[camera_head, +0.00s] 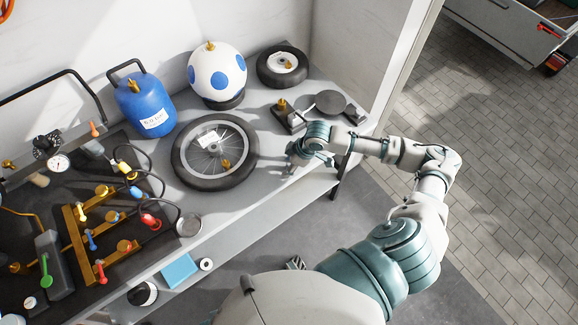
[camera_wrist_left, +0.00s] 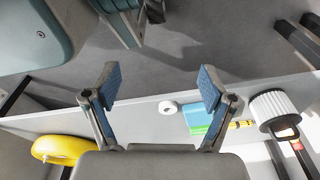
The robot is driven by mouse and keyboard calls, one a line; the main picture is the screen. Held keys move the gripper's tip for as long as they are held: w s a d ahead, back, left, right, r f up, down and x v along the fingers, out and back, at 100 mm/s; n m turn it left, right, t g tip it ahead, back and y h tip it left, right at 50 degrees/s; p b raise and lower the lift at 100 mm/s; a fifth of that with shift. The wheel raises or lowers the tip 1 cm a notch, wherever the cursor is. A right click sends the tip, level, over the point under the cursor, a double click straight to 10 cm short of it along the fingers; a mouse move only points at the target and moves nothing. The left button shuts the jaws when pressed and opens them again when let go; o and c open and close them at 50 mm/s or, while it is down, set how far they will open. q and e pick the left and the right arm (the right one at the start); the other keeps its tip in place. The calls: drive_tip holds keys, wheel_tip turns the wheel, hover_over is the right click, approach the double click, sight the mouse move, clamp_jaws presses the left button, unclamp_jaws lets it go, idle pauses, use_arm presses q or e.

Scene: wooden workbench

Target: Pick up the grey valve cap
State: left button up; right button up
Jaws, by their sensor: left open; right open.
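I cannot clearly pick out a small grey valve cap in either view. Several items have brass valves: the blue gas bottle (camera_head: 146,105), the white ball with blue spots (camera_head: 216,72), the spoked wheel (camera_head: 185,162) and the small black tyre (camera_head: 281,67). My right gripper (camera_head: 298,160) is open and empty at the bench's front edge, right of the spoked wheel; my wrist partly hides its fingers. My left gripper (camera_wrist_left: 158,87) is open and empty in the left wrist view, its blue pads well apart, with floor and a lower shelf behind.
A pipe board with coloured valve handles (camera_head: 95,225) fills the bench's left side. A round grey dish (camera_head: 189,225) lies at the front edge. A dark disc (camera_head: 331,103) stands behind my right wrist. The lower shelf holds a blue box (camera_head: 180,270) and a white roll (camera_head: 206,264).

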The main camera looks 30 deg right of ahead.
drive_tip(key=c, duration=0.8)
drive_tip(key=shift+r, duration=0.15)
drive_tip(key=shift+c, duration=0.2)
